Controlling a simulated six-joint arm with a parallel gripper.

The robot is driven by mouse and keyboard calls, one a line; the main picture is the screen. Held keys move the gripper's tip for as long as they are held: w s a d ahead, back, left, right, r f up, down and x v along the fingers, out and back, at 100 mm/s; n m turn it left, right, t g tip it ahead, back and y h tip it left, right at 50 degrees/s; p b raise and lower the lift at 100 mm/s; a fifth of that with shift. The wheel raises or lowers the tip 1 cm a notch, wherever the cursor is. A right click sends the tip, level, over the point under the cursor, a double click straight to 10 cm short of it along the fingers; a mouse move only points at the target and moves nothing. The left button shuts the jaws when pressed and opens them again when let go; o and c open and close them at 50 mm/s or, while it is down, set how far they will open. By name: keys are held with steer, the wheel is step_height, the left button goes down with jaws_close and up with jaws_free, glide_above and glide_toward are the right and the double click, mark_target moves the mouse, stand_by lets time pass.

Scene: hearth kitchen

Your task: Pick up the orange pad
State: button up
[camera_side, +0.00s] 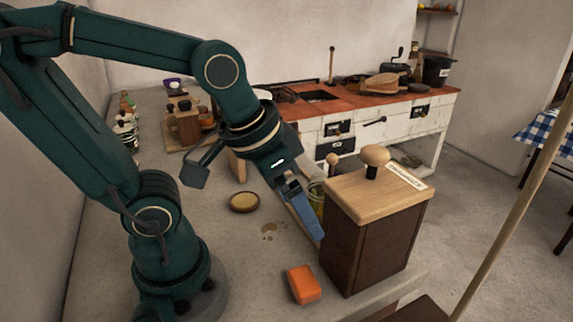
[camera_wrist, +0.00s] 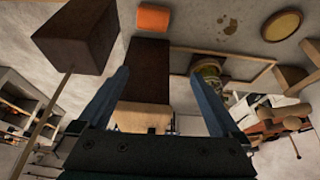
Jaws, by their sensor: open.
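The orange pad (camera_side: 304,284) lies on the grey worktop near its front edge, left of the dark brown box. It also shows in the wrist view (camera_wrist: 153,17) at the top middle, beyond the fingertips. My gripper (camera_side: 316,236) is above the worktop, behind and above the pad and close to the brown box's left side. In the wrist view its two blue fingers (camera_wrist: 163,75) are spread apart, with the box showing between them. My gripper is open and empty, and it does not touch the pad.
The tall brown box (camera_side: 372,237) with a wooden lid and knob stands just right of the pad. A small round bowl (camera_side: 244,202) and a glass jar (camera_side: 316,198) stand farther back. The worktop left of the pad is clear.

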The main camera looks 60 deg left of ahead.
mark_target(298, 281)
steer(key=f+g, duration=0.1)
steer(key=f, duration=0.1)
steer(key=d+f+g, duration=0.1)
steer(key=f, duration=0.2)
steer(key=d+f+g, duration=0.1)
steer(key=f+g, duration=0.1)
steer(key=shift+w+f+m, duration=0.25)
steer(key=shift+f+m, duration=0.05)
steer(key=shift+m, duration=0.1)
steer(key=shift+s+f+g, duration=0.3)
steer(key=shift+f+g, duration=0.1)
steer(key=shift+f, duration=2.7)
steer(key=c, duration=1.3)
